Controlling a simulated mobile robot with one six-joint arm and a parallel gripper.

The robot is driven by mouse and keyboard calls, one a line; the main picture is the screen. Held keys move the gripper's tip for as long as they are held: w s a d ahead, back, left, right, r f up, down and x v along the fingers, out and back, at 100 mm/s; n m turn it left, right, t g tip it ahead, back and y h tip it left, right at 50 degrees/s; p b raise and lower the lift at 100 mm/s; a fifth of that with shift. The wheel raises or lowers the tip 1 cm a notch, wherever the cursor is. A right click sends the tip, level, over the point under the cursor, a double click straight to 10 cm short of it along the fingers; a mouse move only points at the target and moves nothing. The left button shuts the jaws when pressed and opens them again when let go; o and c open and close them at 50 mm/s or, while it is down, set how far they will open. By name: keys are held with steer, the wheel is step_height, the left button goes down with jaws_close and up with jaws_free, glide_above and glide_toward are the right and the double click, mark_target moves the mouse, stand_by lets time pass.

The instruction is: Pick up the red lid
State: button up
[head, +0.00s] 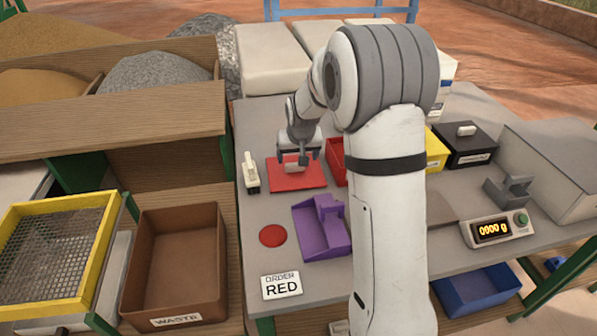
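The red lid (310,181) is a flat square plate on the grey table, left of my arm. A pale grey block, apparently its handle, shows near its back half. My gripper (297,158) points down over the lid, with its fingers close around or just beside this block. The small size and the overlap hide whether the fingers touch it or are closed on it.
A red box (337,160) stands right of the lid, partly behind my arm. A white-handled tool (250,172) lies left of it. A purple scoop (320,228), a red disc (273,235) and an "ORDER RED" card (282,285) lie in front. A scale (497,230) stands right.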

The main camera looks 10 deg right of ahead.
mark_target(295, 164)
steer(key=x, duration=0.5)
steer(key=shift+w+a, duration=0.15)
steer(key=shift+a, duration=0.05)
steer(key=shift+c, duration=0.2)
steer(key=c, duration=1.1)
